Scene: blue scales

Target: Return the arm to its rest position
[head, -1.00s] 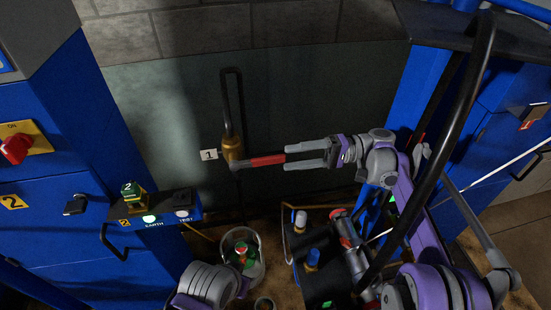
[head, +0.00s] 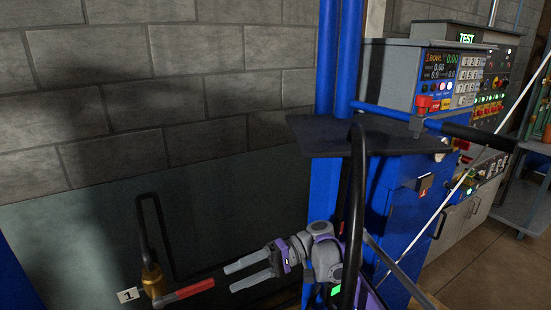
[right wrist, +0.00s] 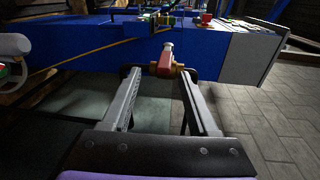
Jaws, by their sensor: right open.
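My right gripper (head: 229,279) is open and empty in the head view, its two grey fingers pointing left. The red lever handle (head: 190,290) of a brass valve (head: 152,281) is just left of the fingertips, with a small gap between in the picture. In the right wrist view the red handle (right wrist: 163,60) shows end-on beyond and between the spread fingertips (right wrist: 159,75). My right arm comes up from the lower edge of the head view. My left gripper is out of view.
A dark pipe (head: 150,215) rises from the valve beside a label "1" (head: 128,295). A black shelf (head: 320,135) and blue posts stand close by my right arm. A control panel (head: 452,75) is at the right. Bare block wall fills the upper left.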

